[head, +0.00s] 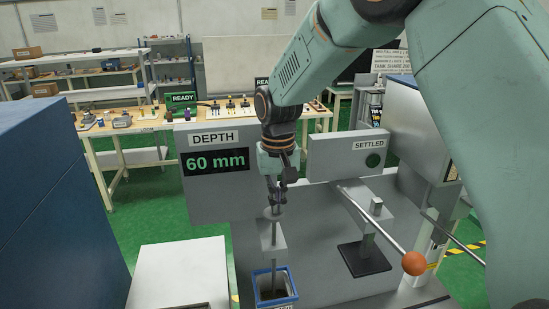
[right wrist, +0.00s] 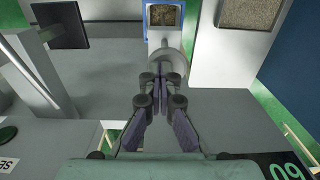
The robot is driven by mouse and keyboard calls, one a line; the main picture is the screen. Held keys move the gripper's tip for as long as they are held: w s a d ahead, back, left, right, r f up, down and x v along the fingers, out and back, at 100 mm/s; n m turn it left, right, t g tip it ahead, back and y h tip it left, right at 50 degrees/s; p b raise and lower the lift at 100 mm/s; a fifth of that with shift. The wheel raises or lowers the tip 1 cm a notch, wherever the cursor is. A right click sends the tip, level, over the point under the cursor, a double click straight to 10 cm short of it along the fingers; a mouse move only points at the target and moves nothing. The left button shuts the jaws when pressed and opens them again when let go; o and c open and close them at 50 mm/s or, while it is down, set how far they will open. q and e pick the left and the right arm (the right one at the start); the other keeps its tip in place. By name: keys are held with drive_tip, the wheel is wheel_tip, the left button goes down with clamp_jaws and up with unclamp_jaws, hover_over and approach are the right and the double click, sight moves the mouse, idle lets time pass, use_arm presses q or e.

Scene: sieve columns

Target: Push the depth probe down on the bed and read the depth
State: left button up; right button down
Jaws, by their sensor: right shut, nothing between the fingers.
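The depth probe (head: 274,240) is an upright grey rod with a round cap, running through a grey block down into a blue-rimmed box (head: 257,288). My right gripper (head: 277,204) points down with shut, empty fingers at the probe's cap. In the right wrist view its fingertips (right wrist: 160,82) overlap the edge of the round cap (right wrist: 174,66); I cannot tell whether they touch it. Brown granular bed (right wrist: 164,16) shows inside the box. The depth display (head: 215,161) reads 60 mm in green. My left gripper is out of view.
A SETTLED panel (head: 347,156) with a dark green lamp stands right of the gripper. A lever with an orange ball (head: 414,263) slants toward the front right. A white block (head: 178,276) and a blue cabinet (head: 55,200) are at the left. Benches stand behind.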

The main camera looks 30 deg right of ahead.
drive_tip(key=shift+s+f, duration=0.25)
drive_tip(key=shift+f, duration=0.05)
drive_tip(key=r+p, duration=0.6)
drive_tip(key=r, duration=0.1)
drive_tip(key=shift+w, duration=0.2)
wheel_tip(320, 180, up, 10)
drive_tip(key=shift+w, duration=0.15)
